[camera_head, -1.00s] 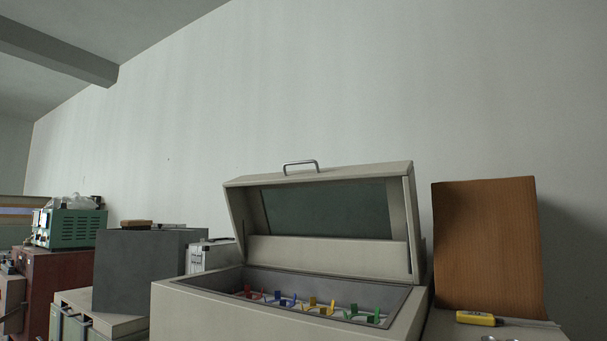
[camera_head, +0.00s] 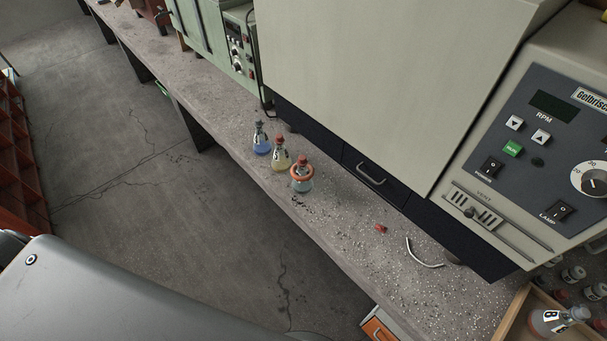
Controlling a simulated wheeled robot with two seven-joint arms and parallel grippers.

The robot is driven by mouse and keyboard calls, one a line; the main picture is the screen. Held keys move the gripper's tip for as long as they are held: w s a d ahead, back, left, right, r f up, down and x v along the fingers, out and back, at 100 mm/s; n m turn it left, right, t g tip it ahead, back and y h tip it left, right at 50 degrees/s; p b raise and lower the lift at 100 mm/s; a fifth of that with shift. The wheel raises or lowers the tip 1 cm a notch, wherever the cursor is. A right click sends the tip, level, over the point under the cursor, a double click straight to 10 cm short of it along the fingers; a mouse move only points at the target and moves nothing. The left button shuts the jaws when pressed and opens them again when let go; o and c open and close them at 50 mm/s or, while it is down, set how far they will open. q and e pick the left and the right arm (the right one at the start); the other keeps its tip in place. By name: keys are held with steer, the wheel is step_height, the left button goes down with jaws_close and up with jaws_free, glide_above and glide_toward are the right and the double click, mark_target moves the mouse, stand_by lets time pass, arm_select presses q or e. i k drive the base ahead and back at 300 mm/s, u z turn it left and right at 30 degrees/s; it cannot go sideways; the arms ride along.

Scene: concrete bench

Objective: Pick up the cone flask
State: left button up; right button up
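Three small cone flasks stand upright in a row on the speckled bench (camera_head: 335,225), near its front edge. One flask holds blue liquid (camera_head: 262,146), one holds yellowish liquid and has a red stopper (camera_head: 281,160), and the nearest is blue-green with an orange ring around its neck (camera_head: 301,184). Another flask with a dark-marked white label (camera_head: 550,322) is in a wooden tray (camera_head: 507,322) at the bottom right, partly cut off by the frame. Neither of my grippers is in view.
A large cream machine with a control panel (camera_head: 545,150) stands behind the flasks, with a green-grey instrument (camera_head: 240,50) farther left. A small red object (camera_head: 381,229) and a pale curved piece (camera_head: 424,256) lie on the bench. Red shelving (camera_head: 15,160) stands across the open floor.

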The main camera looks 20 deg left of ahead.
mark_target(301, 188)
steer(key=z, duration=2)
steer(key=k, duration=0.8)
steer(key=u, duration=1)
steer(key=i, duration=0.5)
steer(key=z, duration=0.05)
